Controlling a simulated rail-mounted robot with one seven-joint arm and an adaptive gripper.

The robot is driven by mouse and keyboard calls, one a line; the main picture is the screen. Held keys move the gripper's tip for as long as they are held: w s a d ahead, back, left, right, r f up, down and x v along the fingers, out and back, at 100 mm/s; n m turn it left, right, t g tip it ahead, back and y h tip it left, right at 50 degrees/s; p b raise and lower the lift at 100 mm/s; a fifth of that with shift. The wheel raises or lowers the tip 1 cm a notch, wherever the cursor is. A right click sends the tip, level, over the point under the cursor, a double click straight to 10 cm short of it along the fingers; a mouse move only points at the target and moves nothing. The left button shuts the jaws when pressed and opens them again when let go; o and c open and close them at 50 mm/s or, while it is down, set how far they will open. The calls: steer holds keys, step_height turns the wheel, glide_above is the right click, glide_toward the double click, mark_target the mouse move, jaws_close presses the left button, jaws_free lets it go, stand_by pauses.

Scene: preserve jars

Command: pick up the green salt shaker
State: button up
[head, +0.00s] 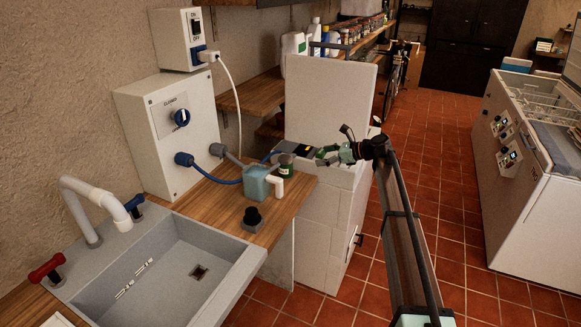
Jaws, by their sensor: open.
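A small green container with a greyish top (286,166) stands near the far end of the wooden counter, behind the blue-green jug. It looks like the green salt shaker, but it is too small to be sure. My gripper (326,155) is to its right, over the white block unit, pointing left toward it. The gripper is open. A gap appears to separate it from the container. Small dark and green details around the fingertips are hard to tell apart.
A blue-green jug (257,184) and a black round object (253,218) stand on the counter (222,200) beside the grey sink (165,275). A white upright panel (330,100) stands behind my gripper.

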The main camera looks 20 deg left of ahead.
steer(key=p, duration=0.4)
glide_toward(286, 160)
steer(key=shift+m, duration=0.3)
steer(key=a+f, duration=0.1)
steer(key=w+a+f, duration=0.1)
steer(key=a, duration=0.1)
steer(key=w+a+f, duration=0.1)
steer(key=shift+a, duration=0.4)
steer(key=shift+a+f, duration=0.3)
steer(key=shift+a, duration=0.15)
steer(key=shift+p+x, duration=1.2)
steer(key=shift+x, duration=1.2)
steer(key=shift+w+a+f, duration=0.1)
steer(key=shift+w+f, duration=0.05)
steer(key=shift+f, duration=0.05)
steer(key=c, duration=1.5)
steer(key=shift+c, duration=0.3)
steer(key=shift+r, duration=0.15)
